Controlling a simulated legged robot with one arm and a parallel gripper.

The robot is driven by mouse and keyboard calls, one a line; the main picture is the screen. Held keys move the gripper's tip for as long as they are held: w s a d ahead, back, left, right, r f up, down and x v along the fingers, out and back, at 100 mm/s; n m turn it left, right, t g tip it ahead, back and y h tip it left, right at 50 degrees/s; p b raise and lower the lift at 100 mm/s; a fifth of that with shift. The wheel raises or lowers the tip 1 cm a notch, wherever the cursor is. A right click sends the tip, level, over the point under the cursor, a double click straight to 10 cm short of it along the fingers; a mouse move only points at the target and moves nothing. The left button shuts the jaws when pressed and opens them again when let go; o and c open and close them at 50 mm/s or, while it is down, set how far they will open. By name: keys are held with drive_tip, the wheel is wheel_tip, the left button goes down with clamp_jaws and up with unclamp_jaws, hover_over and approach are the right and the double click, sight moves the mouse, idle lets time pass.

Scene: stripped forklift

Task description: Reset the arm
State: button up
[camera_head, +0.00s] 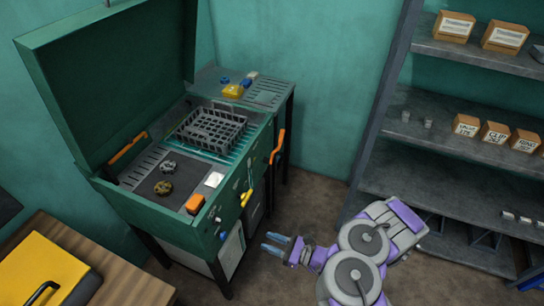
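My arm, purple and grey, reaches in from the lower right in the head view. My gripper (277,244) points left, with its two bluish fingers apart. Nothing shows between the fingers. The gripper is in front of the lower part of the green parts-washer cabinet (185,228), just right of its white lower panel. I cannot tell how far it is from the cabinet. The arm looks folded, with two large round grey joints close together.
The cabinet's lid (110,85) stands open. Inside are a wire basket (212,128) and small round parts (163,187). Metal shelves (455,140) with labelled boxes (495,133) stand at the right. A wooden table (125,272) with a yellow case (40,272) is lower left. Brown floor shows between.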

drive_tip(key=s+a+r+n+g+y, duration=0.1)
drive_tip(key=s+a+r+n+g, duration=0.2)
drive_tip(key=r, duration=0.4)
drive_tip(key=a+r+n+g, duration=0.2)
drive_tip(key=r+n+g, duration=0.25)
drive_tip(key=r, duration=0.25)
drive_tip(key=s+a+r+n+g+y, duration=0.1)
drive_tip(key=s+a+r+n+g, duration=0.15)
drive_tip(key=r+n+g, duration=0.4)
drive_tip(key=s+d+r+n+g+h, duration=0.1)
drive_tip(key=s+r+n+h, duration=0.55)
drive_tip(key=s+r, duration=0.3)
drive_tip(key=s+d+r+t+h, duration=0.1)
drive_tip(key=s+d+t+h, duration=0.1)
drive_tip(key=s+d+h, duration=0.2)
drive_tip(key=s+d+r+n+t+h, duration=0.1)
drive_tip(key=s+d+h, duration=0.3)
drive_tip(key=d, duration=0.5)
drive_tip(key=s+d+r+n+t+h, duration=0.1)
drive_tip(key=s+d+t+h, duration=0.2)
drive_tip(key=d, duration=0.4)
drive_tip(key=shift+s+d+r+h, duration=0.15)
drive_tip(key=shift+s+d+h, duration=0.2)
drive_tip(key=shift+h, duration=0.2)
